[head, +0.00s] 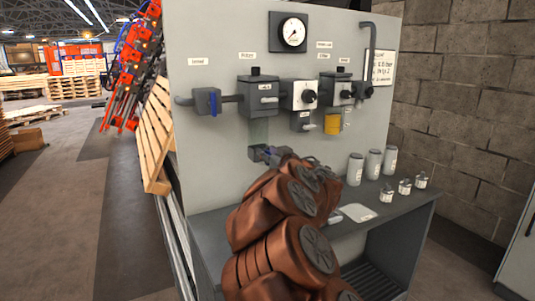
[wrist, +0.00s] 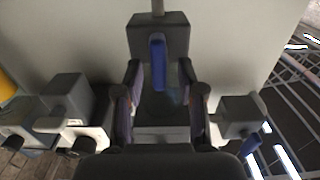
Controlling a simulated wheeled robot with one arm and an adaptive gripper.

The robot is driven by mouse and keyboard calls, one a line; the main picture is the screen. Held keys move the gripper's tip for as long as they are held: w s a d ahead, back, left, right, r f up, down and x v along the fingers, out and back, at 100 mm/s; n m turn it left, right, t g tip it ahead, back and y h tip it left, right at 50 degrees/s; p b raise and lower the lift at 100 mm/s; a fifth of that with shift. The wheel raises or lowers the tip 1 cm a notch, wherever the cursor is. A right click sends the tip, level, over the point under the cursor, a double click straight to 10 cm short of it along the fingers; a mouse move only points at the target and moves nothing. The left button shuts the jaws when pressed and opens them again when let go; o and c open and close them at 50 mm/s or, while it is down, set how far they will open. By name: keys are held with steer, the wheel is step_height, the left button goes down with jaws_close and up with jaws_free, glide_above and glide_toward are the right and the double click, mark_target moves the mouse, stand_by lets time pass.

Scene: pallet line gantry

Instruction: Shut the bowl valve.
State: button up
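The bowl valve (wrist: 143,22) is a dark grey block with a blue lever (wrist: 158,62), in the wrist view. The lever lies in line with the short pipe (wrist: 158,6) at the block's far end. In the head view the valve (head: 257,153) sits low on the panel, below the translucent bowl (head: 259,130), and my arm partly hides it. My gripper (wrist: 160,78) is open, one finger on each side of the lever, with gaps visible. I cannot tell how deep the fingers reach. The fingertips are hard to make out in the head view.
The inlet valve with a blue handle (head: 214,102) is on the panel's left; it also shows in the wrist view (wrist: 240,116). A regulator with a black knob (head: 309,96) and a yellow part (head: 332,124) are to the right. Canisters (head: 374,164) and small jars stand on the bench (head: 402,213).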

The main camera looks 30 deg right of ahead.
steer(key=shift+w, duration=0.15)
steer(key=shift+c, duration=0.2)
jaws_close()
steer(key=shift+n+p, duration=0.3)
steer(key=shift+n, duration=0.1)
steer(key=n+b, duration=0.1)
steer(key=n, duration=0.4)
steer(key=a+f+n+b, duration=0.1)
steer(key=n+b, duration=0.1)
steer(key=n, duration=0.4)
steer(key=f+n+b, duration=0.1)
steer(key=n+b, duration=0.1)
steer(key=n, duration=0.4)
steer(key=shift+a, duration=0.4)
steer(key=shift+w, duration=0.1)
